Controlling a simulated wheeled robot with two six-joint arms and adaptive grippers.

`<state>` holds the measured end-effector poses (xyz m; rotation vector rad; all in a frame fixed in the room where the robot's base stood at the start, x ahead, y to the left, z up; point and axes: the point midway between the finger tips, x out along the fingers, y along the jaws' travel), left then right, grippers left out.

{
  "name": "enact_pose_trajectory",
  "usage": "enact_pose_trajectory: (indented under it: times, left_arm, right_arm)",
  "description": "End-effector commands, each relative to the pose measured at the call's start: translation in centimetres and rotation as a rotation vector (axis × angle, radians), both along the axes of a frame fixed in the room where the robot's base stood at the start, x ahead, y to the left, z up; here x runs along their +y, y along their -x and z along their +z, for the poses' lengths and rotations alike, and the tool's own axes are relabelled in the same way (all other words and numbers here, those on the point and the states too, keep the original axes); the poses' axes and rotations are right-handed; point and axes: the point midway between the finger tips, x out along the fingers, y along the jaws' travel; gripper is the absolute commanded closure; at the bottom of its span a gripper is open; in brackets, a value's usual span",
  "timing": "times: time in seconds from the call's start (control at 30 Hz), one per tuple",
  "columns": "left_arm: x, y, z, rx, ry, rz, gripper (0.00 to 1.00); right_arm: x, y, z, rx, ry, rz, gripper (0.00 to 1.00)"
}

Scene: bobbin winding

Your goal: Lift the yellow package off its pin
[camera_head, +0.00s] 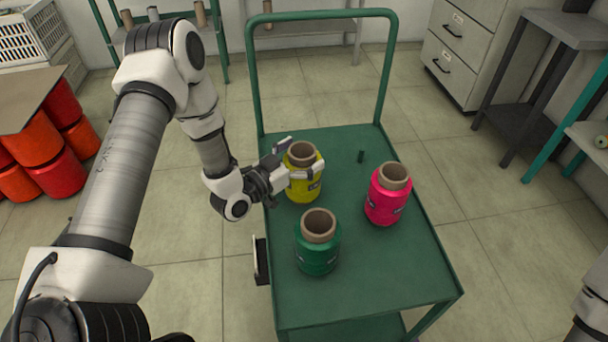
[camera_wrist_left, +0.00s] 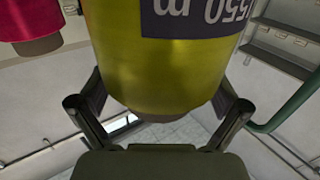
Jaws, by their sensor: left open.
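The yellow package (camera_head: 304,184), a cone of yarn on a brown tube with a dark label, stands upright at the far left of the green cart top. Any pin under it is hidden by the package. My left gripper (camera_head: 301,159) reaches in from the left at the package's upper part, its fingers on either side. In the left wrist view the yellow package (camera_wrist_left: 160,75) fills the space between the open fingers (camera_wrist_left: 162,108). Whether the fingers touch it I cannot tell. My right gripper is out of view.
A pink package (camera_head: 384,203) stands to the right and a green package (camera_head: 317,250) nearer, both on the cart (camera_head: 385,270). The cart's handle (camera_head: 320,15) rises at the far end.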

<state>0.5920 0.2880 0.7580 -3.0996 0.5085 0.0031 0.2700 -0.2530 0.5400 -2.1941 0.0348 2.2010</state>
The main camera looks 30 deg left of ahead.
Motion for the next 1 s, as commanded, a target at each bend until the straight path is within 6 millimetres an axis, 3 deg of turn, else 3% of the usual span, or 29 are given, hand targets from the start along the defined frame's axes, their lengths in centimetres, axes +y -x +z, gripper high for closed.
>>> enact_pose_trajectory:
  times: [0.17,0.43,0.73,1.0]
  left_arm:
    - [0.0,0.0,0.0,0.001,0.001,0.001,0.04]
    - [0.0,0.0,0.0,0.002,0.0,0.0,1.0]
    - [0.0,0.0,0.8,-0.001,0.0,0.001,1.0]
    - [0.1,-0.1,7.1,-0.005,0.002,0.002,1.0]
  right_arm:
    - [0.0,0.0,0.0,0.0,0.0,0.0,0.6]
    - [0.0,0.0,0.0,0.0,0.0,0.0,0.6]
    - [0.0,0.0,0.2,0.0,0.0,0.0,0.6]
    - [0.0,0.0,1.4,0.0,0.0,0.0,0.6]
